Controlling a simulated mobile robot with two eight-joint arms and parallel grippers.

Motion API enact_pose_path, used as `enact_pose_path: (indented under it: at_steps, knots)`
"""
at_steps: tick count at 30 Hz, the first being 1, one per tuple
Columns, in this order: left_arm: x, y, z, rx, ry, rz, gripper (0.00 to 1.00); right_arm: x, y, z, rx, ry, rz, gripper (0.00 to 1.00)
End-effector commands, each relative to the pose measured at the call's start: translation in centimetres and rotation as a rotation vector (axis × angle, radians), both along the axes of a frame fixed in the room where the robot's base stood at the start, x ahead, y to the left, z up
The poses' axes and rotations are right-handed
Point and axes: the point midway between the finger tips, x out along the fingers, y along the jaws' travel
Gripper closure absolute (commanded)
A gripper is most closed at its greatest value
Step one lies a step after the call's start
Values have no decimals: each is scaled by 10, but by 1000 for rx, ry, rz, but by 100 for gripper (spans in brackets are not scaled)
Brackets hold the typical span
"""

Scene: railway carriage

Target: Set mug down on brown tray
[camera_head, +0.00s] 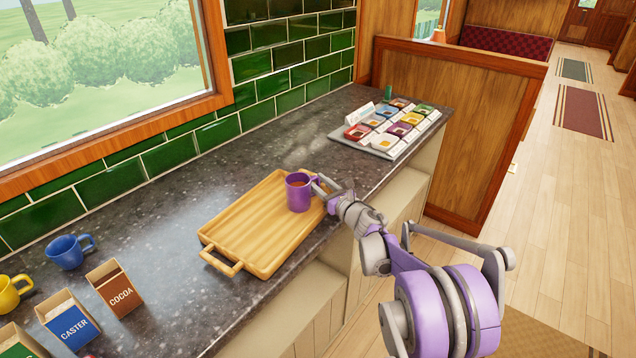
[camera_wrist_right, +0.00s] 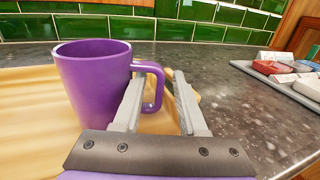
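The purple mug (camera_head: 297,196) holds a brown drink and stands upright on the right end of the brown wooden tray (camera_head: 235,228). My right gripper (camera_head: 322,187) is at the mug's handle side. In the right wrist view, the mug (camera_wrist_right: 92,88) is at left, over the tray (camera_wrist_right: 30,105). The right gripper's two fingers (camera_wrist_right: 162,100) are apart, one on each side of the handle's outer bar, with a gap between the handle and the right finger. My left gripper is not in view.
A grey rack of colourful packets (camera_head: 385,132) stands farther along the dark counter (camera_head: 190,190). A blue mug (camera_head: 66,252), a yellow mug (camera_head: 10,293), a cocoa box (camera_head: 115,290) and a caster box (camera_head: 68,320) are at lower left. The green tiled wall borders the counter.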

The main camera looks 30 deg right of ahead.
Motion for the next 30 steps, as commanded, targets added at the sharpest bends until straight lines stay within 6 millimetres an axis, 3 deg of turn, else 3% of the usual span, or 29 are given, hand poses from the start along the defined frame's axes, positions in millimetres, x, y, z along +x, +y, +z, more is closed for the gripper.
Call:
enact_pose_path:
  at_steps: [8, 21, 30]
  knots:
    - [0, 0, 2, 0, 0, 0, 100, -9, -1, 3, 0, 0, -2, 59]
    - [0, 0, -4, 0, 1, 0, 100, -97, -10, 3, 0, 0, -3, 59]
    - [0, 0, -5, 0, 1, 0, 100, -120, -12, 3, -1, 0, -1, 59]
